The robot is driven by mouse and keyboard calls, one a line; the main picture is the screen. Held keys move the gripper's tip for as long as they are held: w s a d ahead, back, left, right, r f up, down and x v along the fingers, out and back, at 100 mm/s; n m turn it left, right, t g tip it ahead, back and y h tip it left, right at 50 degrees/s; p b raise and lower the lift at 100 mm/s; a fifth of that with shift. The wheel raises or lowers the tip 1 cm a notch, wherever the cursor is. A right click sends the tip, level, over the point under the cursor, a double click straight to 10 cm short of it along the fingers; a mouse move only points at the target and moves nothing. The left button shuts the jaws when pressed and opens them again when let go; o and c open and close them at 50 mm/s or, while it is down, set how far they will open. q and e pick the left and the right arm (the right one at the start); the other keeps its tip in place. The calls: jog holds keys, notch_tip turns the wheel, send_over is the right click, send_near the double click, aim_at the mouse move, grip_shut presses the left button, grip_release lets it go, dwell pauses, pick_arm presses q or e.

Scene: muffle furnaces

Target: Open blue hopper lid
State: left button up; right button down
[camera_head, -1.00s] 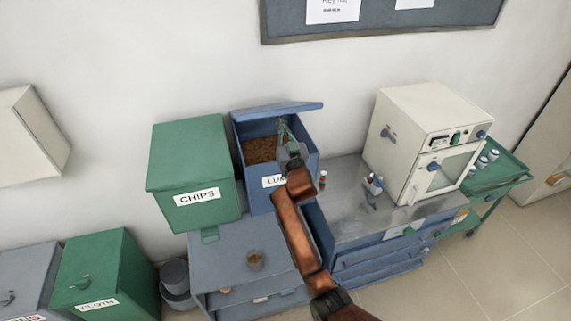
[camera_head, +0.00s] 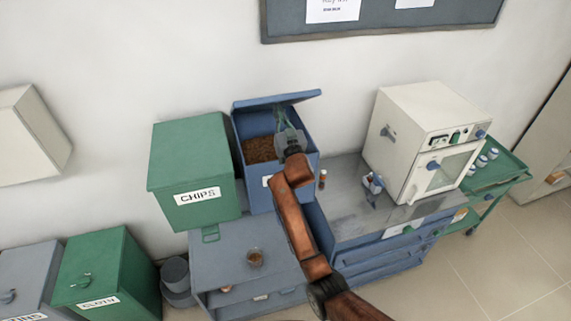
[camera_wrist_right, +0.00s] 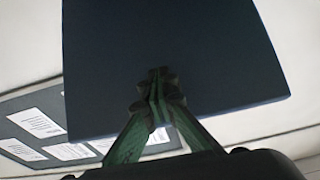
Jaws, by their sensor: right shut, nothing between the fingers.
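The blue hopper (camera_head: 254,182) stands on a grey cabinet, right of the green CHIPS bin. Its blue lid (camera_head: 258,101) is raised and tilted up, so brown granular contents (camera_head: 262,149) show inside. My right gripper (camera_head: 281,113) is shut and empty, reaching in under the lid at its right part. In the right wrist view the closed fingertips (camera_wrist_right: 158,75) are in front of the dark lid underside (camera_wrist_right: 165,35); whether they touch it I cannot tell for certain. My right wrist covers part of the hopper's front label. My left gripper is not in view.
The green CHIPS bin (camera_head: 187,170) stands close on the left. A cream furnace (camera_head: 407,125) and small bottles stand on the metal-topped bench at right. A board (camera_head: 390,20) hangs on the wall above.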

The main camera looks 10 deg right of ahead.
jog(key=shift+w+r, duration=0.7)
jog(key=shift+r, duration=0.1)
jog(key=shift+w+r+b, duration=0.2)
jog(key=shift+w+r, duration=0.5)
jog(key=shift+w, duration=0.2)
jog(key=shift+w+r+b, duration=0.2)
jog(key=shift+w+r, duration=0.5)
jog(key=shift+w, duration=0.2)
jog(key=shift+w+r, duration=0.1)
jog(key=shift+w+a+r+b, duration=0.1)
jog(key=shift+w+r+b, duration=0.3)
jog(key=shift+w, duration=0.2)
jog(key=shift+w+r+b, duration=0.25)
jog(key=shift+w+b, duration=0.2)
jog(key=shift+w, duration=0.2)
jog(key=shift+w+a+r+b, duration=0.1)
jog(key=shift+w+r+b, duration=0.3)
jog(key=shift+w, duration=0.2)
jog(key=shift+w, duration=0.1)
